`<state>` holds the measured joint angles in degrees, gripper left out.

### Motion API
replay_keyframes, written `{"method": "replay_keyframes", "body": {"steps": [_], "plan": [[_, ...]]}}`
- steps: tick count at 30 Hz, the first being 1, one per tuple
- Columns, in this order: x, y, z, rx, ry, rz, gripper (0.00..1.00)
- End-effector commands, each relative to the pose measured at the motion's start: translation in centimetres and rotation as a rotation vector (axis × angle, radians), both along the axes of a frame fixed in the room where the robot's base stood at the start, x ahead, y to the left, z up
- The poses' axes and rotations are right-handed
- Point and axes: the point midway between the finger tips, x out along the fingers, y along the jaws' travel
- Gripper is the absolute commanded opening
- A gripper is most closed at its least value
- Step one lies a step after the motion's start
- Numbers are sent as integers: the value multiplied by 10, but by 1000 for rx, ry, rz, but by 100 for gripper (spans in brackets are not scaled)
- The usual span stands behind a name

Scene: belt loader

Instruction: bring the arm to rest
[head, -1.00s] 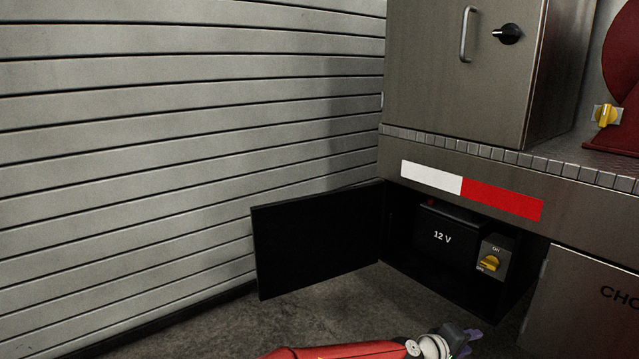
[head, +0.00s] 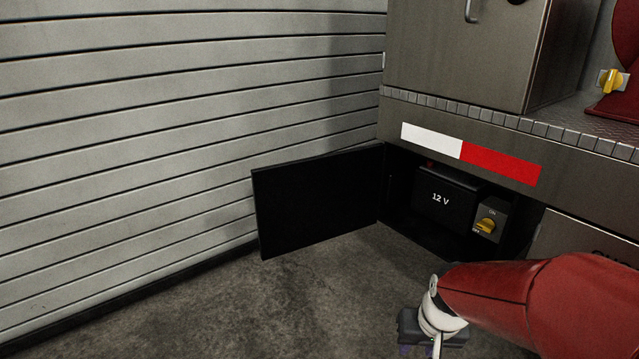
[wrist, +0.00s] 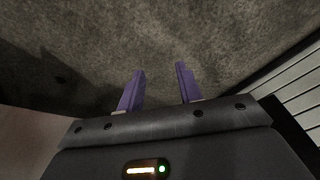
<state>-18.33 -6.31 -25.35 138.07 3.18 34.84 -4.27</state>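My gripper (wrist: 160,88) shows in the wrist view with its two purple fingers apart and nothing between them; only grey floor lies beyond. In the head view my gripper (head: 420,350) is at the bottom, right of centre, pointing down, its fingertips mostly cut off by the picture's edge. My red arm (head: 530,300) reaches in from the right edge. My gripper is in front of the open compartment and apart from it.
The black compartment door (head: 318,200) stands open to the left. Inside are a 12 V battery (head: 445,203) and a yellow switch (head: 485,226). A slatted wall (head: 180,130) is at the left. The floor (head: 300,300) left of my gripper is clear.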

Motion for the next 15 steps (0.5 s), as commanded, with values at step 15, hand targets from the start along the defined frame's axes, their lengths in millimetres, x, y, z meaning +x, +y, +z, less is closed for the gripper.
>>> {"method": "replay_keyframes", "body": {"steps": [15], "plan": [[-104,30,129,-68,-253,74,35]]}}
